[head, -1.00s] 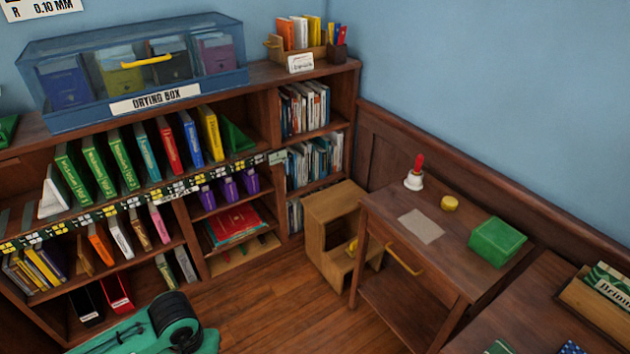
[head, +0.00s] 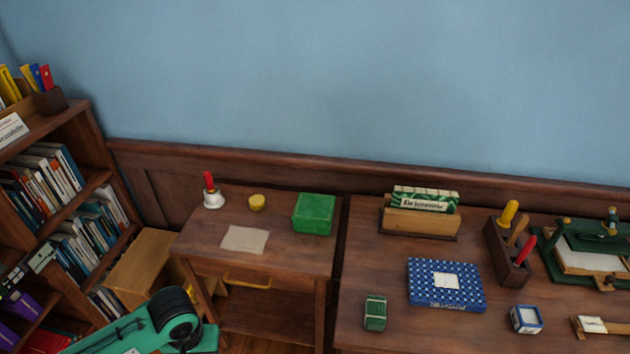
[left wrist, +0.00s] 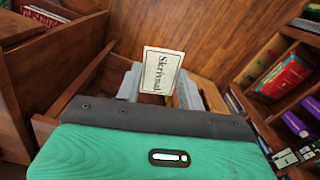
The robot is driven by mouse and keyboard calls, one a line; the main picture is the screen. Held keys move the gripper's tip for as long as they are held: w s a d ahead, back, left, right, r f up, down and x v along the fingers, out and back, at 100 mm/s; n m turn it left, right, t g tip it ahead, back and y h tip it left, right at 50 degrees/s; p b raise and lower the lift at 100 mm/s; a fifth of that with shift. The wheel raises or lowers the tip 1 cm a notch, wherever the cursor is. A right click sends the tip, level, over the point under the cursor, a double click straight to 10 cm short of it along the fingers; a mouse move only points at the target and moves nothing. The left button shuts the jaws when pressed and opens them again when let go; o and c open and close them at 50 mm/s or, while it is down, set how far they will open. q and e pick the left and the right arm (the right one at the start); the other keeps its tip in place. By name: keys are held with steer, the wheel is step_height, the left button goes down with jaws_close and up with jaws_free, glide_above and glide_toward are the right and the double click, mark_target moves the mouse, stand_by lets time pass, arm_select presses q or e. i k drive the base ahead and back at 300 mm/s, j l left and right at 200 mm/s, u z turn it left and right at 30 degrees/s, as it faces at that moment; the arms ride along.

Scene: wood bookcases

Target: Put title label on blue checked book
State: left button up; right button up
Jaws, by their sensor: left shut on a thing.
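The blue checked book (head: 470,292) lies flat on the right-hand wooden table, with a blank white patch (head: 446,281) on its cover. My left gripper (left wrist: 160,92) is shut on a cream title label (left wrist: 161,66) with dark lettering, which sticks out past the grey fingers in the left wrist view. In the head view only my green left arm (head: 150,335) shows at the lower left; its fingers and the label are hidden there. The book is well to the right of that arm. My right gripper is not in view.
The right-hand table (head: 375,270) also bears a wooden card holder (head: 420,222), a small green box (head: 375,313), a blue-white block (head: 526,319), a tool rack (head: 507,255) and a green press (head: 590,240). The left-hand table (head: 290,257) holds a bell (head: 212,193) and a green box (head: 314,213).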

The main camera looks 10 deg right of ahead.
mark_target(436, 285)
steer(key=j+z, duration=0.1)
steer(key=z, duration=0.3)
steer(key=i+j+z, duration=0.1)
steer(key=z, duration=0.3)
steer(key=j+z, duration=0.2)
steer(key=z, duration=0.15)
steer(key=i+j+z, duration=0.1)
steer(key=z, duration=0.3)
steer(key=j+z, duration=0.3)
steer(key=z, duration=0.15)
steer(key=i+j+z, duration=0.1)
steer(key=j+z, duration=0.5)
steer(key=z, duration=0.25)
